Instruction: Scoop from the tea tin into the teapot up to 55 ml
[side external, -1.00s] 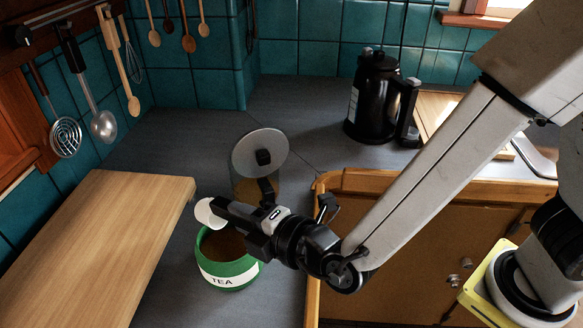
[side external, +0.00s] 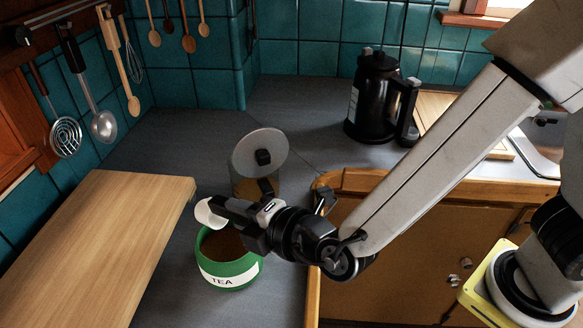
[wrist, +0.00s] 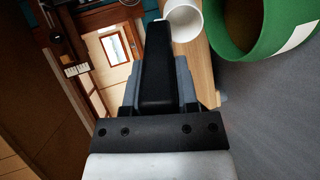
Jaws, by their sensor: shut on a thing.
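The tea tin (side external: 244,277) is a green open pot with a white TEA label, upright on the counter, with brown contents visible inside. In the wrist view the tin (wrist: 232,40) shows at the top right. My gripper (side external: 222,208) is shut on a white scoop (side external: 205,213), held above the tin's back rim. The scoop's round white end (wrist: 183,20) shows beyond my gripper (wrist: 156,25) in the wrist view. I cannot tell what the scoop holds. Behind my gripper stands what looks like the teapot (side external: 243,187), a see-through vessel with a round grey lid and black knob, partly hidden.
A wooden board (side external: 100,235) lies left of the tin. A black kettle (side external: 372,100) stands at the back right. Utensils (side external: 103,124) hang on the left wall. The grey counter (side external: 180,140) is clear behind the board.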

